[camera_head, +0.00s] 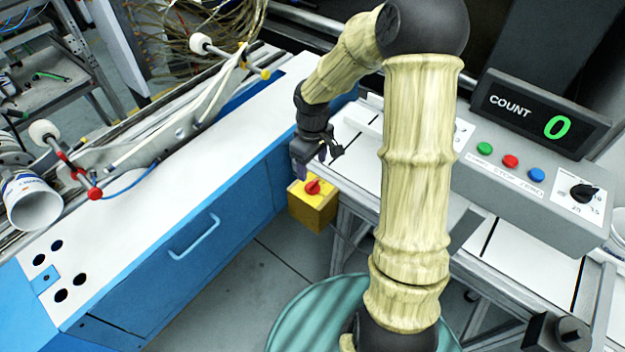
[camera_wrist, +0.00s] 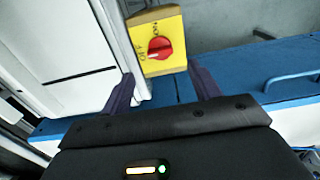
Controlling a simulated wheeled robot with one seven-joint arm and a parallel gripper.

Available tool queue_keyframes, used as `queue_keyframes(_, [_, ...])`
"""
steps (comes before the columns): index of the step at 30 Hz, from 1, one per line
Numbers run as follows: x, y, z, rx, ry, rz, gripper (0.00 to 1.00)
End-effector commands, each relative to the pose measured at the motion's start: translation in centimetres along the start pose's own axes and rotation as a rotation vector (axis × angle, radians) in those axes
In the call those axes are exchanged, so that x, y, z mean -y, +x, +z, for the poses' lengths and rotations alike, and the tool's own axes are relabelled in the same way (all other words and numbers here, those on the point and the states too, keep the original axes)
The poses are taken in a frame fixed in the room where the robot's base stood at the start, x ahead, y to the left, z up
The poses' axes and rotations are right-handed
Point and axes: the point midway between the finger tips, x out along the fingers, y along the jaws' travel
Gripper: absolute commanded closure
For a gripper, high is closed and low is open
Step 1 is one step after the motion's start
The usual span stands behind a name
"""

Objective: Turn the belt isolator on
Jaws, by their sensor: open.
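The belt isolator is a yellow box (camera_head: 311,213) with a red rotary knob (camera_head: 312,186), fixed at the end of the conveyor frame beside the blue cabinet. In the wrist view its yellow face (camera_wrist: 178,63) carries the words OFF and ON around the red knob (camera_wrist: 160,48). The knob's white mark points left, toward OFF. My gripper (camera_head: 318,158) is just above the isolator in the head view. In the wrist view my gripper (camera_wrist: 160,82) is open and empty, its fingers apart from the knob, which shows between and beyond the fingertips.
A blue cabinet with a white top (camera_head: 160,200) stands to the left. A grey control box (camera_head: 520,190) with coloured buttons and a count display (camera_head: 535,112) reading 0 is at the right. Floor (camera_head: 265,270) shows in the gap below the isolator.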

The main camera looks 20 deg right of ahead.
Motion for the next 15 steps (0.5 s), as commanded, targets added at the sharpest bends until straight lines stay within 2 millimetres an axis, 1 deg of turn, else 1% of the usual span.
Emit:
queue_keyframes(1, [0.1, 1.1, 0.1, 0.003, -0.003, -0.003, 0.38])
queue_keyframes(9, [0.1, 5.6, 0.1, 0.003, -0.001, -0.002, 0.38])
queue_keyframes(12, [0.1, 6.6, 0.0, 0.002, -0.002, -0.001, 0.38])
queue_keyframes(15, [0.0, 7.0, 0.0, 0.000, -0.001, 0.000, 0.38])
